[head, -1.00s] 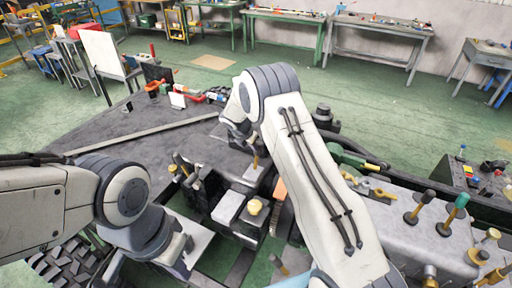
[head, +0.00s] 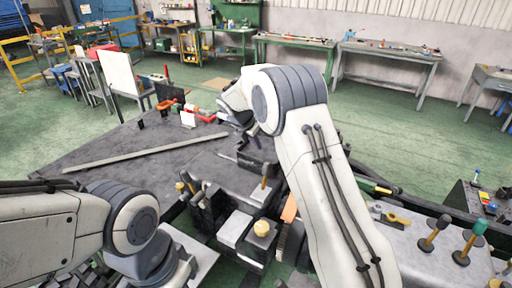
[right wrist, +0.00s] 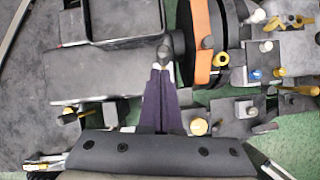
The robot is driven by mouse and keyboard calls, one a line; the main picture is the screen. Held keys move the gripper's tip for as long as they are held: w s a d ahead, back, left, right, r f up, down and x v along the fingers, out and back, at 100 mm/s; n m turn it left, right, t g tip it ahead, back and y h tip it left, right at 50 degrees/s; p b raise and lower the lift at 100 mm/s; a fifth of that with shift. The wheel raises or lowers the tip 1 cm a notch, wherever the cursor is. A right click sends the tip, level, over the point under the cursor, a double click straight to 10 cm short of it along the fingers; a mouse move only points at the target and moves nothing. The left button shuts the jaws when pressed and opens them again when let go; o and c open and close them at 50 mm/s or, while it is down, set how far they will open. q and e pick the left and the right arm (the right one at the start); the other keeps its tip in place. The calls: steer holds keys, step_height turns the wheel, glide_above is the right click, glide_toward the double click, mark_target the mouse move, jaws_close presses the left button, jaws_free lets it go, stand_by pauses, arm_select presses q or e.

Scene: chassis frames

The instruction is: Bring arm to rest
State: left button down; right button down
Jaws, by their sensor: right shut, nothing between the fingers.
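My right arm (head: 335,190) rises from the lower right, bends at its elbow, and its wrist hangs over the dark chassis deck (head: 130,155). My right gripper (head: 250,142) is small and partly hidden behind the arm in the head view. In the right wrist view its dark fingers (right wrist: 162,85) lie together with nothing between them, above machine parts. Whether they touch anything below is not clear. My left arm (head: 60,225) comes in from the left and bends down at its joint. Its gripper does not show.
Levers with green and black knobs (head: 470,240) stand at the right. A block with a yellow knob (head: 261,229) and an orange part (head: 289,208) lie below my right arm. A long bar (head: 145,151) lies on the deck. Workbenches (head: 390,50) stand far back, with open green floor before them.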

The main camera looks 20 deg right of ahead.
steer(key=s+a+r+m+y+b, duration=0.3)
steer(key=s+a+m, duration=0.4)
steer(key=s+a, duration=0.8)
steer(key=s+f+m+g+y+b, duration=0.1)
steer(key=s+m, duration=0.4)
steer(key=s, duration=0.9)
steer(key=s+a+f+m+g+y+b, duration=0.1)
steer(key=s+f+m, duration=0.4)
steer(key=s, duration=1)
steer(key=shift+a+g+b, duration=0.15)
steer(key=shift+g+b, duration=0.55)
steer(key=shift+b, duration=0.45)
steer(key=shift+f, duration=0.1)
